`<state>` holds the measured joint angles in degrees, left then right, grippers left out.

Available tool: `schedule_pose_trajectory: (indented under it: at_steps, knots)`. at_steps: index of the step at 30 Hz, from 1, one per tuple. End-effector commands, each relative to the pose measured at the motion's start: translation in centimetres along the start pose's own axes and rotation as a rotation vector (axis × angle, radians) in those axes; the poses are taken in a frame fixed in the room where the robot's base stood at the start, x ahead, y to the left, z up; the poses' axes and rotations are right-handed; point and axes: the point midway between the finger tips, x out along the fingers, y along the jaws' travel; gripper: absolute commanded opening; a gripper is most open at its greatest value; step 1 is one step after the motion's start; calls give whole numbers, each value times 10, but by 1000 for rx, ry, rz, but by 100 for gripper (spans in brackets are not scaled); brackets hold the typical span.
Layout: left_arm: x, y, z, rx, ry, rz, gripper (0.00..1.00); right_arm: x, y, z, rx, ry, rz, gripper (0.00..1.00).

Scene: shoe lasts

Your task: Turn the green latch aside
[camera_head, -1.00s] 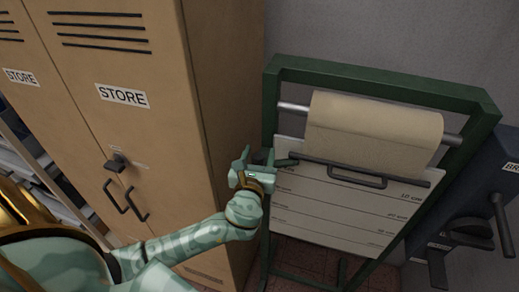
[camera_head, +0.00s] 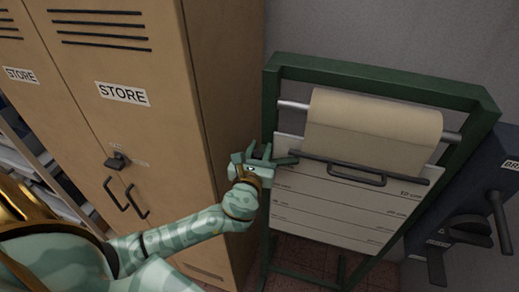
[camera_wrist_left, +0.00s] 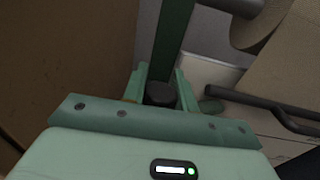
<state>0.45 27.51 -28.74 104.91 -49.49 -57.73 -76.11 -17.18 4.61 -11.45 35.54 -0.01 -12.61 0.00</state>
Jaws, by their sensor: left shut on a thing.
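The green latch (camera_head: 286,161) is a small dark-green lever at the left end of the dark bar (camera_head: 405,180) across the white sheet on the green frame. My left gripper (camera_head: 253,158) is at the frame's left post, at the latch's left end. In the left wrist view, the fingers of the left gripper (camera_wrist_left: 161,82) are on either side of a dark round part (camera_wrist_left: 160,94), and it is shut on the latch. A green end of the latch (camera_wrist_left: 210,106) shows just right of the right finger. The fingers hide part of the latch. My right gripper is out of view.
A tan cabinet (camera_head: 90,60) labelled STORE stands close at left. A paper roll (camera_head: 372,125) hangs on a rod above the white sheet (camera_head: 330,210). A dark handle (camera_head: 357,176) sits on the bar. A dark blue unit with levers (camera_head: 485,180) is at right.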

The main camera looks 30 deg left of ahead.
Motion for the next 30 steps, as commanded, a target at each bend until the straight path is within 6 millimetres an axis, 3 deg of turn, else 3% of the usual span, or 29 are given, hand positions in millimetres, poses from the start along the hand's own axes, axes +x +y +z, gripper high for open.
schedule_pose_trajectory:
  at_steps: [11,21,30]
  knots:
    - [0,-4,-2,5,-2,-281,0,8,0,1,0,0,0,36]
    - [-2,-9,-5,4,-4,-548,0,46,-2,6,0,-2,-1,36]
    - [-4,-12,-2,1,-3,-688,0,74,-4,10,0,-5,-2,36]
